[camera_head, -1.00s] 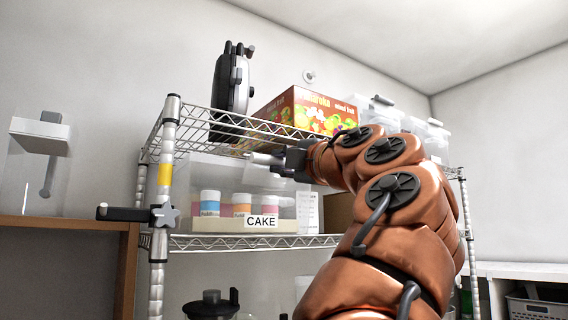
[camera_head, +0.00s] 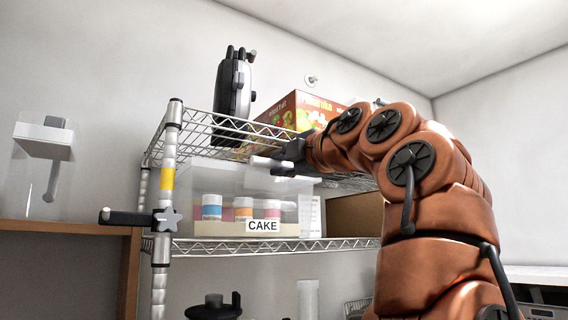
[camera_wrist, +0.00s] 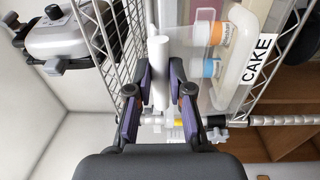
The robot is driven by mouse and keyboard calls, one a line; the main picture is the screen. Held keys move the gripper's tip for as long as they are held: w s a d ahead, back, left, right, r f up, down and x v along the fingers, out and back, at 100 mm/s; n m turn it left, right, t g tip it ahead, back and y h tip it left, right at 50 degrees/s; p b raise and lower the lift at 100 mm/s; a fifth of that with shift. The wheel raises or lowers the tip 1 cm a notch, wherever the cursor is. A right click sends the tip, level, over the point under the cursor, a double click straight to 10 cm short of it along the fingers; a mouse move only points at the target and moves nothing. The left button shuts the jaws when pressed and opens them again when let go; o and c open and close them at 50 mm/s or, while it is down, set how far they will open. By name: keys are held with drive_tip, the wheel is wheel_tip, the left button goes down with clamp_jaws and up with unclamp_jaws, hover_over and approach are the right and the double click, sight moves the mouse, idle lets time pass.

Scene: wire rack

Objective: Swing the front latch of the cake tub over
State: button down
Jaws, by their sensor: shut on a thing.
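The cake tub (camera_head: 196,178) is a clear box on the middle shelf of the wire rack, with a CAKE label (camera_head: 263,226) on its front and several colored jars inside. Its white front latch (camera_head: 268,163) is a bar near the tub's top front edge. My gripper (camera_head: 284,161) is at that edge, coming in from the right, shut on the latch. In the wrist view, the white latch (camera_wrist: 158,65) lies between the dark fingers of my gripper (camera_wrist: 160,85), beside the jars. The latch's hinge end is not clear to me.
The wire shelf (camera_head: 200,128) runs just above my gripper, with a black appliance (camera_head: 233,85) and a fruit box (camera_head: 305,108) on it. A rack post (camera_head: 163,215) with a dark side handle stands at left. A brown box (camera_head: 352,213) is right of the tub.

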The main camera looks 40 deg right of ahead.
sight(280, 163)
idle(0.8)
drive_tip(key=c, duration=1.1)
unclamp_jaws()
drive_tip(key=shift+o, duration=0.2)
drive_tip(key=shift+s+r, duration=0.1)
drive_tip(key=shift+s, duration=0.7)
drive_tip(key=shift+s+a, duration=0.15)
drive_tip(key=shift+s, duration=0.6)
drive_tip(key=s, duration=0.8)
drive_tip(key=shift+s+a+f, duration=0.25)
drive_tip(key=shift+s+a, duration=0.05)
drive_tip(key=shift+s, duration=0.1)
